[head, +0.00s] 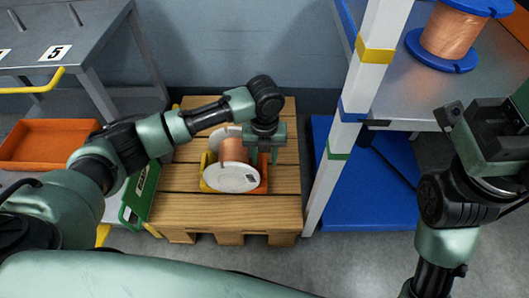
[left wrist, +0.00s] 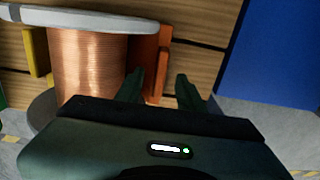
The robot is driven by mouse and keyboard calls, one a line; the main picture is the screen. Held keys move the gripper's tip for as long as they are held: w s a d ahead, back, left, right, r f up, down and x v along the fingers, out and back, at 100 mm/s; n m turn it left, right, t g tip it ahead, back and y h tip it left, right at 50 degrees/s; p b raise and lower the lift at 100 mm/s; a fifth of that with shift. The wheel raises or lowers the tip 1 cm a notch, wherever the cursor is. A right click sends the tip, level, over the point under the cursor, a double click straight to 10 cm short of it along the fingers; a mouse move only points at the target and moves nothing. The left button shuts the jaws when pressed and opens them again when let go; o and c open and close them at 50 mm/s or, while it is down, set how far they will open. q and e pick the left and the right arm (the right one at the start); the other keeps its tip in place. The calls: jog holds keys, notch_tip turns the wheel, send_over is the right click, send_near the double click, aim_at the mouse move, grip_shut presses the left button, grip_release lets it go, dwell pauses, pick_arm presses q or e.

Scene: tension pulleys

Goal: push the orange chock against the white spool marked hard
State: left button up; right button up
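A white spool (head: 236,177) wound with copper wire lies on a wooden pallet (head: 220,214); it also shows in the left wrist view (left wrist: 93,75). A small label on its flange is too small to read. The orange chock (head: 263,173) is at the spool's right side and shows in the left wrist view (left wrist: 150,55); I cannot tell whether they touch. A yellow chock (head: 208,172) is on the left side. My right gripper (head: 497,125) is raised at the far right, away from the spool.
A white post (head: 345,130) of a rack stands right of the pallet, with a blue mat (head: 365,195) behind it. A blue-flanged copper spool (head: 450,35) stands on the shelf. A grey cart (head: 60,38) and an orange tray (head: 45,145) are at left.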

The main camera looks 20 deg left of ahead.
aim_at(264, 162)
pick_arm(q)
jog(key=shift+f+b, duration=0.7)
jog(key=shift+f, duration=0.9)
grip_shut()
grip_release()
